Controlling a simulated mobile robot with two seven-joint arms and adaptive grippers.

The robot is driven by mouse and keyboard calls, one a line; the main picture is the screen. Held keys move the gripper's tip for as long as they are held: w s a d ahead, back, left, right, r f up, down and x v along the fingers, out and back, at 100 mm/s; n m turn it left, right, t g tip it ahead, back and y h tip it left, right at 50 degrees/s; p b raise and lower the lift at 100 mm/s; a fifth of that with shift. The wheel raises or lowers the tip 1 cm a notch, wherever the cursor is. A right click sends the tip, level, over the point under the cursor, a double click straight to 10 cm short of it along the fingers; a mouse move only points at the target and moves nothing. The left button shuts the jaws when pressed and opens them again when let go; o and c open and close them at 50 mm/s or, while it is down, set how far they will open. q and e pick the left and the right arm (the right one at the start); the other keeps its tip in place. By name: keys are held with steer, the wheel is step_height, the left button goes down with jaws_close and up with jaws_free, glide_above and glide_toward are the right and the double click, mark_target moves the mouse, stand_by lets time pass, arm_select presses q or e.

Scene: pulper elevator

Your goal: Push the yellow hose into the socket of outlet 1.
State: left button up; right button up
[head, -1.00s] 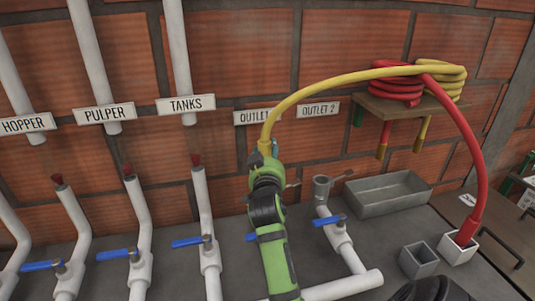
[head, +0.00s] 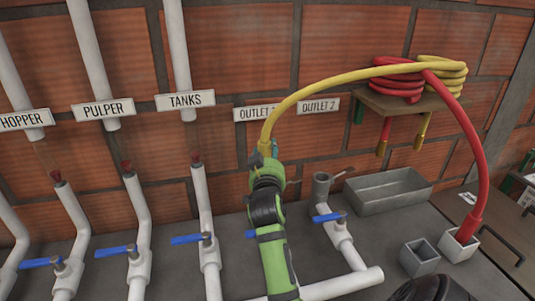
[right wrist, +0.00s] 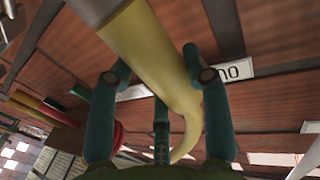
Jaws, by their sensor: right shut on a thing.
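The yellow hose (head: 345,76) arcs from the coil on the wall shelf down to my right gripper (head: 266,150). In the right wrist view, the teal fingers of my right gripper (right wrist: 158,78) are closed around the yellow hose (right wrist: 150,50), whose wider end points up out of the picture. The OUTLET 1 sign (head: 252,113) is on the brick wall, partly covered by the hose. The socket of outlet 1 is hidden behind my green right arm; only part of a blue valve handle shows beside it. I cannot tell whether the hose touches the socket. My left gripper is not in view.
The outlet 2 pipe (head: 321,186) stands just right of my arm, with a blue valve handle. A grey tray (head: 390,192) lies behind it. A red hose (head: 477,170) runs down into a square holder (head: 458,245), beside an empty one (head: 419,258). Pipes with blue valves fill the left.

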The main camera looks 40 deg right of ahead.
mark_target(267, 142)
steer(key=shift+f+b, duration=1.65)
steer(key=shift+f, duration=0.45)
steer(key=o, duration=1.4)
step_height(267, 142, up, 10)
